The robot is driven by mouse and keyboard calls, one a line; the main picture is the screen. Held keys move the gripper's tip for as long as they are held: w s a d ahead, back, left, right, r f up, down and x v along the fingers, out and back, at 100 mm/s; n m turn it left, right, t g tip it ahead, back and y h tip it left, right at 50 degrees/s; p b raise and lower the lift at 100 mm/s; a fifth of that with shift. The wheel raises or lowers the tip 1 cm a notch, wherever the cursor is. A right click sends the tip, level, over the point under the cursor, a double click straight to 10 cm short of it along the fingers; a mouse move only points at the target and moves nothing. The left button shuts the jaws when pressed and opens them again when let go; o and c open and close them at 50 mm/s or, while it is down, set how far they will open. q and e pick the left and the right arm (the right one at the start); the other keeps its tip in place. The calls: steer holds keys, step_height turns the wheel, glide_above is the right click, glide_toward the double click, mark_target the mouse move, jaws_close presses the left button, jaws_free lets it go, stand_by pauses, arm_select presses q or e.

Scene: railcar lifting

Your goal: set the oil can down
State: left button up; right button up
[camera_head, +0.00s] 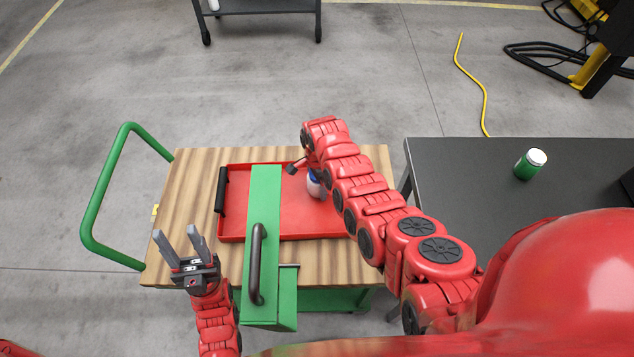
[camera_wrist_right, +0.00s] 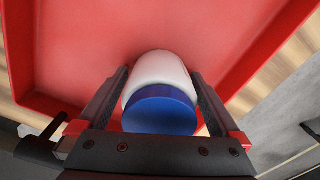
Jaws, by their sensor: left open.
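I take the oil can (camera_head: 314,186) to be the small white can with a blue lid; it also shows in the right wrist view (camera_wrist_right: 160,95). It is over the right part of the red tray (camera_head: 232,230). My right gripper (camera_wrist_right: 160,80) has a finger on each side of the can and looks shut on it. In the head view my right arm hides part of the can, and I cannot tell whether its base touches the tray. My left gripper (camera_head: 177,234) is open and empty, above the near left corner of the wooden cart top (camera_head: 190,160).
A long green box (camera_head: 265,200) with a dark handle lies across the tray's left part. The cart has a green push handle (camera_head: 105,190) at left. A dark table (camera_head: 470,180) at right holds a green can with a white lid (camera_head: 529,165). A yellow cable (camera_head: 480,85) lies on the floor.

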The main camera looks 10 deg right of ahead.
steer(key=shift+r, duration=0.55)
step_height(320, 180, up, 7)
steer(key=shift+w+r+b, duration=0.1)
steer(key=shift+b, duration=1.05)
step_height(320, 180, up, 3)
steer(key=shift+r+p, duration=0.1)
steer(key=shift+p, duration=0.65)
steer(key=shift+r, duration=0.45)
steer(key=shift+f, duration=0.1)
